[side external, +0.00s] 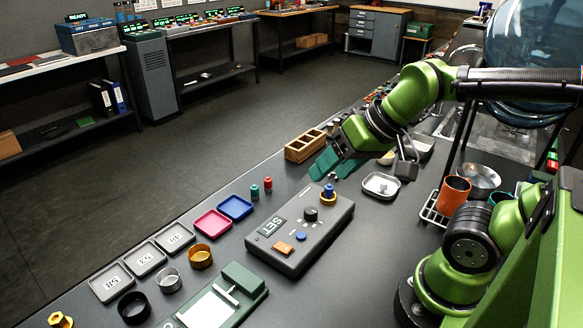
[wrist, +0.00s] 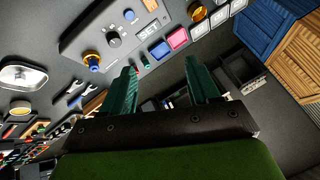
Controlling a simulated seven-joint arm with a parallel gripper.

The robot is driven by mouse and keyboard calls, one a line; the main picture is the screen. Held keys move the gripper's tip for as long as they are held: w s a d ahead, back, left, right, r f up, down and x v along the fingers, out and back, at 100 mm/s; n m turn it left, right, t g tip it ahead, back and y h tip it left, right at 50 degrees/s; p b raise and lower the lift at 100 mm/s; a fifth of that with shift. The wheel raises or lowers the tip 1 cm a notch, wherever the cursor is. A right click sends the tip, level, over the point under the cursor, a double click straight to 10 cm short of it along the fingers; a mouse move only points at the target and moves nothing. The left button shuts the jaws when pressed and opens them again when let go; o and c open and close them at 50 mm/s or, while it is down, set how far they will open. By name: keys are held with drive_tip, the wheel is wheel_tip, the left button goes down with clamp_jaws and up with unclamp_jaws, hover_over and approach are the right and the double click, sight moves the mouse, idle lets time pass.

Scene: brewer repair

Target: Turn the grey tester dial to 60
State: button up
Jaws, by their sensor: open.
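The grey tester (side external: 290,252) is a flat dark box on the bench with a lit display reading SET (side external: 272,228). Its dial (side external: 311,214) is a dark round knob with small marks around it, too small to read. The dial also shows in the wrist view (wrist: 113,39), upper left of my fingers. A blue button (side external: 301,236), an orange switch (side external: 283,248) and a brass piece with a blue top (side external: 328,194) are also on the tester. My gripper (side external: 335,163) is open and empty, held above the bench behind the tester, apart from the dial.
Small red and green parts (side external: 267,183) and blue and pink trays (side external: 212,223) lie left of the tester. A wooden divided box (side external: 305,145) is close behind my gripper. A white dish (side external: 381,186) and an orange cup (side external: 453,194) stand to the right.

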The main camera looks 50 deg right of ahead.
sight(311, 210)
drive_tip(key=w+d+f+n+g+h, duration=0.2)
drive_tip(key=w+d+f+g, duration=0.1)
drive_tip(key=w+d+g, duration=0.5)
drive_tip(key=shift+t+y, duration=0.3)
drive_tip(key=shift+t, duration=0.5)
drive_tip(key=f, duration=0.5)
drive_tip(key=w+f, duration=0.1)
drive_tip(key=f, duration=1)
drive_tip(key=shift+w+a, duration=0.15)
drive_tip(key=shift+a, duration=0.2)
drive_tip(key=c, duration=1)
drive_tip(key=shift+c, duration=0.2)
